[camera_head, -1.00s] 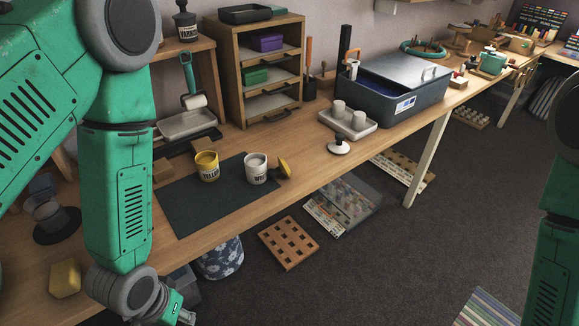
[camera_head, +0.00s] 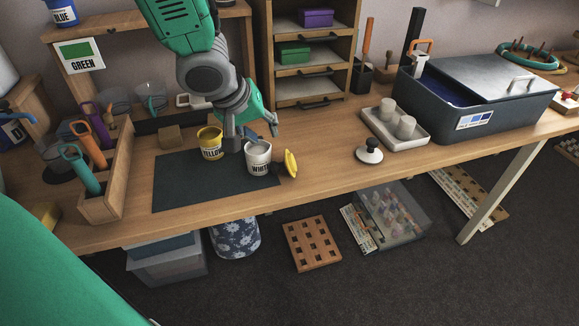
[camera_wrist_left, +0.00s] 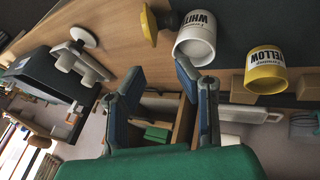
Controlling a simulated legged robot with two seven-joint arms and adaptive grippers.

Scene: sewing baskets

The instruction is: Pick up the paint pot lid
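The yellow lid (camera_head: 291,163) with a dark knob is tilted on the table beside the white paint pot (camera_head: 258,158). It also shows in the left wrist view (camera_wrist_left: 147,26). The yellow paint pot (camera_head: 210,143) stands left of the white one. My left gripper (camera_head: 254,137) is open and empty, with its fingers (camera_wrist_left: 158,76) spread apart, above and behind the white pot. My right gripper is out of view.
The pots stand on a dark mat (camera_head: 185,190). A tray (camera_head: 420,137) with grey cups and a large blue-grey tub (camera_head: 500,110) stand to the right. A wooden tool holder (camera_head: 118,180) is at the left. Bare tabletop lies around the white lid.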

